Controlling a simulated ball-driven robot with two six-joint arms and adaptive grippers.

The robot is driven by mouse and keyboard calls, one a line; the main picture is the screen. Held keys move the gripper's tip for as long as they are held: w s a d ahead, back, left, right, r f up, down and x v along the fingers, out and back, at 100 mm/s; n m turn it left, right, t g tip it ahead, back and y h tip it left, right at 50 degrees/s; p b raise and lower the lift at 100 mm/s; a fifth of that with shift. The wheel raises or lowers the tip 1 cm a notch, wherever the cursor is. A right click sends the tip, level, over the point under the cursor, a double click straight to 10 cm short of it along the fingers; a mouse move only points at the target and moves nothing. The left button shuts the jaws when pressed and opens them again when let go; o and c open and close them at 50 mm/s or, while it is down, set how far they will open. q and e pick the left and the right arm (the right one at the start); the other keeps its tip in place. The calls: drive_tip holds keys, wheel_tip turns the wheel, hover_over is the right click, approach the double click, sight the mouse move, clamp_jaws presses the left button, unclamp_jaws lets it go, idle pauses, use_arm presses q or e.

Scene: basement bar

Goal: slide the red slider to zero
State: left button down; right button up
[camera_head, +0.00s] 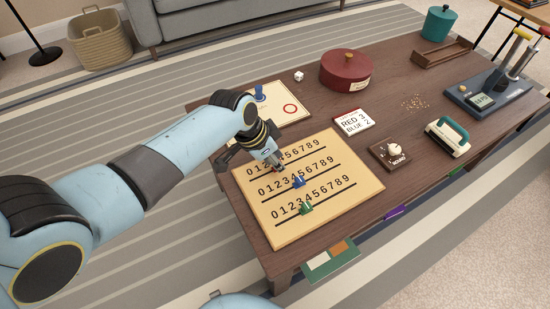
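A tan board (363,192) with three rows of digits 0 to 9 lies on the wooden table. Each row has a dark line and a slider. The red slider (278,169) of the top row is mostly hidden by my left gripper; only a little red shows near digits 2 and 3. The blue slider (298,182) sits near 3 and 4 in the middle row. The green slider (306,208) sits near 3 in the bottom row. My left gripper (250,162) is over the board's upper left, its dark fingers apart. Contact with the red slider cannot be told.
A card reading "RED 3 BLUE 2" (354,122) lies behind the board. A white card with a red ring (291,109), a red round box (346,72), a dark dial block (392,153) and a green-handled device (448,139) stand around it. The board's right side is clear.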

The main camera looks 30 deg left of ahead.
sight(255, 179)
use_arm(q)
drive_tip(key=s+a+p, duration=0.2)
drive_tip(key=s, duration=0.1)
drive_tip(key=s+a+p, duration=0.1)
drive_tip(key=s+p, duration=0.1)
drive_tip(key=shift+s+r, duration=0.1)
drive_tip(key=shift+r, duration=0.1)
drive_tip(key=shift+s+a+f, duration=0.1)
drive_tip(key=shift+s+a, duration=0.2)
drive_tip(key=shift+s+f, duration=0.1)
drive_tip(key=shift+f, duration=0.05)
drive_tip(key=c, duration=1.1)
unclamp_jaws()
drive_tip(key=shift+s, duration=0.1)
drive_tip(key=shift+c, duration=0.2)
drive_tip(key=shift+r, duration=0.2)
drive_tip(key=v, duration=1.1)
drive_tip(key=shift+a+r, duration=0.15)
drive_tip(key=shift+r, duration=0.1)
